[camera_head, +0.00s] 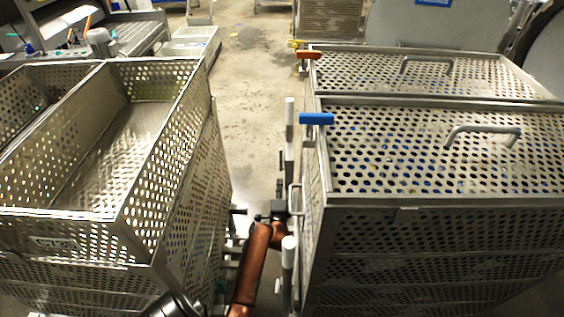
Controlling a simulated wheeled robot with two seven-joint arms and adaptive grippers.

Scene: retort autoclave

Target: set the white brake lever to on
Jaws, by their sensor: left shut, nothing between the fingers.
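Two pale upright rods stand along the left side of the lidded perforated basket (320,235): a far pale rod (289,112) and a near pale rod (288,252). I cannot tell which, if either, is the white brake lever, or whether it is set to on. My left gripper (280,209) is small and dark at the end of my copper-coloured arm, in the gap between the baskets. It is shut and empty, beside the lidded basket's left side and just beyond the near rod. I cannot tell whether it touches anything. My right gripper is out of view.
An open perforated basket (160,205) stands close on the left, leaving a narrow gap for my arm. The lidded basket has a blue handle (316,119); an orange handle (308,55) shows farther back. Bare floor (250,75) lies clear beyond the gap.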

